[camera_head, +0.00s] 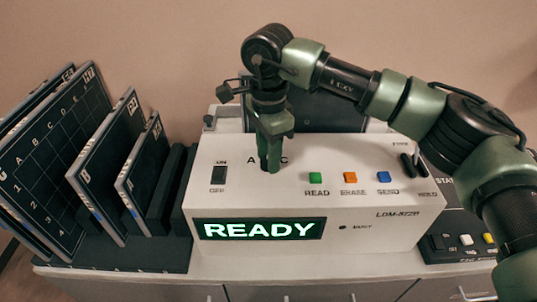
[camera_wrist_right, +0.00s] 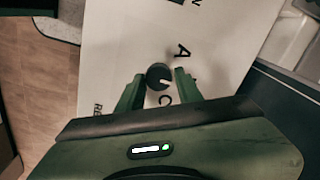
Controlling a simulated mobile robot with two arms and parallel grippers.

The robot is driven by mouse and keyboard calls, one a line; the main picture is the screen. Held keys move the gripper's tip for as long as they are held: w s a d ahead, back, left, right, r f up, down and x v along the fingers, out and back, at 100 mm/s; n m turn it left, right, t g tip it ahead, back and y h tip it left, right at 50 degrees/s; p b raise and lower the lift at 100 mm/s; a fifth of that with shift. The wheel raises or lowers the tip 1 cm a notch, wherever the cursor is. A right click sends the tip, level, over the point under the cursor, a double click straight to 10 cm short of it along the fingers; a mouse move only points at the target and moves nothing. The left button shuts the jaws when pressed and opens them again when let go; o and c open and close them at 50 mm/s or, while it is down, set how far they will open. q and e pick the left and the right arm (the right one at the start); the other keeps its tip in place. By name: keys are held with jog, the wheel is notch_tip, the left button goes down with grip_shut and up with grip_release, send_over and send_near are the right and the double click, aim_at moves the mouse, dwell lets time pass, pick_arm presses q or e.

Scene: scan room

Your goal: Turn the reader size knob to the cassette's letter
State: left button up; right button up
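The white reader (camera_head: 370,225) stands on the counter with READY lit on its display (camera_head: 260,230). The size knob (camera_wrist_right: 158,76) is round and dark with a pale mark on its lower right part, toward the letter C; I cannot read its exact setting. An A also shows beside it; another letter is partly hidden by a finger. My right gripper (camera_wrist_right: 158,85) has its fingers on either side of the knob, seemingly with slight gaps. In the head view, my right gripper (camera_head: 269,160) points down and hides the knob. My left gripper is out of view.
Dark gridded cassettes (camera_head: 55,150) of different sizes stand in a rack (camera_head: 130,255) at the left. The reader has an ON/OFF switch (camera_head: 218,175), green (camera_head: 315,178), orange (camera_head: 349,178) and blue (camera_head: 384,177) buttons. A dark panel (camera_head: 335,117) stands behind it; another device (camera_head: 455,240) is right.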

jog(key=shift+o, duration=0.9)
notch_tip(320, 180, up, 8)
jog(key=shift+f+b, duration=0.1)
jog(key=shift+b, duration=0.25)
